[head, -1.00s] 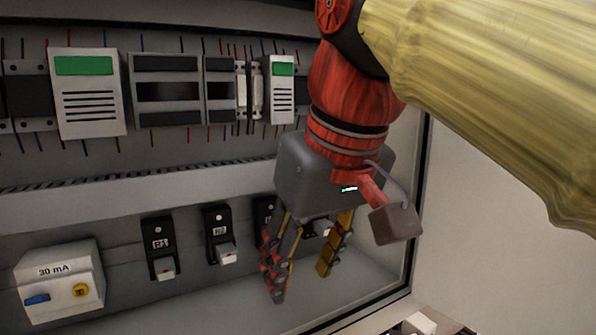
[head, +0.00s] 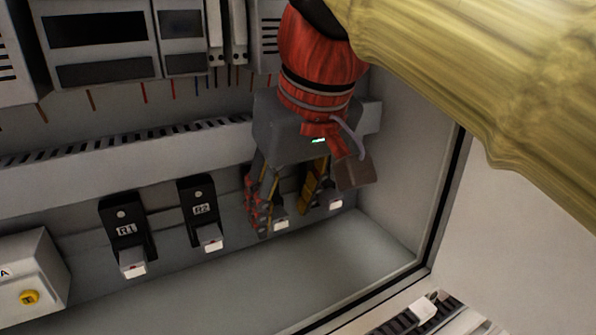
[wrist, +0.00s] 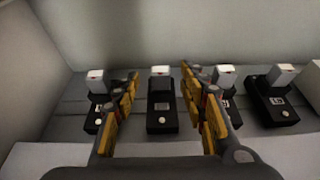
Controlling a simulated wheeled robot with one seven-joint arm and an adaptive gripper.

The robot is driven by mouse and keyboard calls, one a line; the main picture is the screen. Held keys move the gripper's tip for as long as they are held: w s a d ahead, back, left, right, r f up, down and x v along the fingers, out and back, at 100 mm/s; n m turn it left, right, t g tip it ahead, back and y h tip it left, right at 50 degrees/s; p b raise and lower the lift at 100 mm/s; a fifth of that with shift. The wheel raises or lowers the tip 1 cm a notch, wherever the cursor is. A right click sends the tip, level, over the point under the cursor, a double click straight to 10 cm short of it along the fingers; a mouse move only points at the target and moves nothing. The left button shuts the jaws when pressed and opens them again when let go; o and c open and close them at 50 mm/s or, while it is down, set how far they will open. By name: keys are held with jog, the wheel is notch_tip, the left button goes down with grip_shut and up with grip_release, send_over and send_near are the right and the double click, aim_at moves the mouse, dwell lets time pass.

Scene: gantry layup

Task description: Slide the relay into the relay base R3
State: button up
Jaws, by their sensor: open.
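My gripper (head: 284,220) is open, its fingers pointing down in front of the lower row of black relay bases. In the wrist view its fingers (wrist: 161,76) stand apart on either side of the third base, R3 (wrist: 161,115), whose label is too small to read there. A light block with a white top (wrist: 161,71), seemingly the relay, stands at that base's far end, between the fingertips; its white end also shows in the head view (head: 281,225). I cannot tell whether the fingers touch it or how deep it sits. In the head view my gripper hides most of R3.
Base R1 (head: 125,229) and base R2 (head: 202,210) stand to the left, each with a similar white-ended block. A fourth base (wrist: 95,118) is close beside the other finger. The cabinet floor (head: 330,265) is clear.

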jog(key=shift+w+a+f, duration=0.15)
jog(key=shift+w+f, duration=0.05)
jog(key=shift+f, duration=0.5)
jog(key=shift+c, duration=1.3)
jog(key=c, duration=0.8)
grip_shut()
